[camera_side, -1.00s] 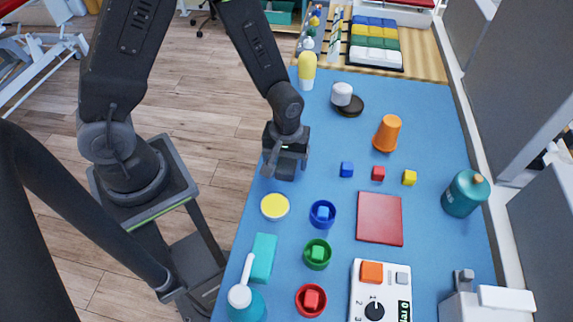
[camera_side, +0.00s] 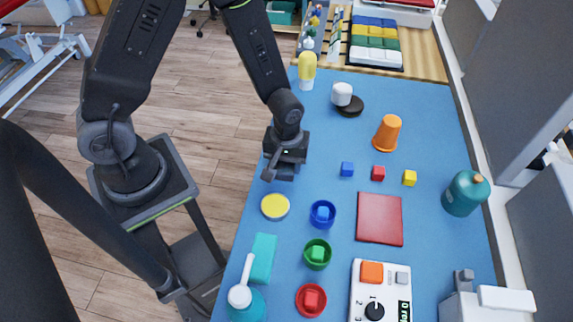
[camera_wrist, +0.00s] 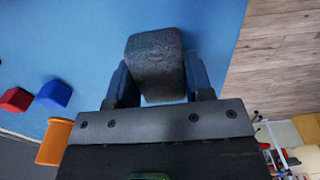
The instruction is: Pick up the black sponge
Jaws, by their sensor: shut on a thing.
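The black sponge (camera_wrist: 155,62) is a dark grey, rough block with rounded edges. In the wrist view it sits between the two fingers of my gripper (camera_wrist: 160,85), which are shut on its sides. In the side view my gripper (camera_side: 281,172) points down at the left edge of the blue table, above the yellow-lidded round tub. There the sponge is hidden or cannot be told apart from the dark fingers. I cannot tell whether the sponge touches the table.
The blue table (camera_side: 330,250) holds blue (camera_side: 347,169), red (camera_side: 378,173) and yellow (camera_side: 409,178) cubes right of my gripper. An orange cup (camera_side: 387,133) stands behind them. The yellow-lidded tub (camera_side: 275,206) is close in front. A white jar (camera_side: 341,94) stands farther back.

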